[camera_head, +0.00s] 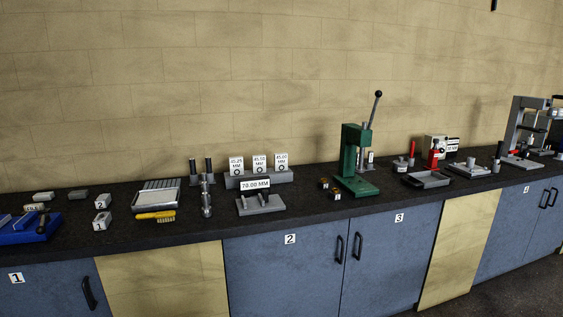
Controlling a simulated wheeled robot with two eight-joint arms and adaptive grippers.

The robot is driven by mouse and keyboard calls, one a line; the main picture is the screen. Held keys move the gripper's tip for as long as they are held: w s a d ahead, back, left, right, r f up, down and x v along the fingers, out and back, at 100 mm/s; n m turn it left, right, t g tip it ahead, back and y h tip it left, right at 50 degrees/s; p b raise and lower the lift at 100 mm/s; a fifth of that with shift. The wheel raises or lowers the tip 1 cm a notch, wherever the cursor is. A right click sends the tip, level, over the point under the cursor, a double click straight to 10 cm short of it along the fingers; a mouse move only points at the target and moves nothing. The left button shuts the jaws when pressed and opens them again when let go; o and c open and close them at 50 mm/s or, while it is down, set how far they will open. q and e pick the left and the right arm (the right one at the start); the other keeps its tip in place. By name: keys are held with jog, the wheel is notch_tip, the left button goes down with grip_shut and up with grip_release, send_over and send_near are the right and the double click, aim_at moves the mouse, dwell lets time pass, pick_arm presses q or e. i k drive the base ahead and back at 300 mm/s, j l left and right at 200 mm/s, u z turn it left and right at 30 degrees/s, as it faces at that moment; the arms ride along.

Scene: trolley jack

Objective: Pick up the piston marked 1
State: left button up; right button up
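I cannot make out a piston marked 1 for certain; small labels are too blurred to read. Upright metal cylinders with dark tops (208,166) stand on the bench left of centre. A column of grey metal parts (206,200) stands in front of them. A grey holder with short pegs (262,203) sits to their right, by a sign reading 70.00 MM. Two small dark parts with pale labels, one farther back (323,184) and one nearer (336,194), stand left of the green press. Neither of my grippers is in view.
The dark bench (300,207) runs along a tan wall above blue cabinets. The green lever press (356,160) stands right of centre.

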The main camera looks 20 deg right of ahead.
aim_at(206, 210)
jog(key=i+l+u, duration=0.1)
jog(key=i, duration=0.35)
jog(key=i+l, duration=0.25)
jog(key=i, duration=0.2)
jog(key=j+u, duration=0.05)
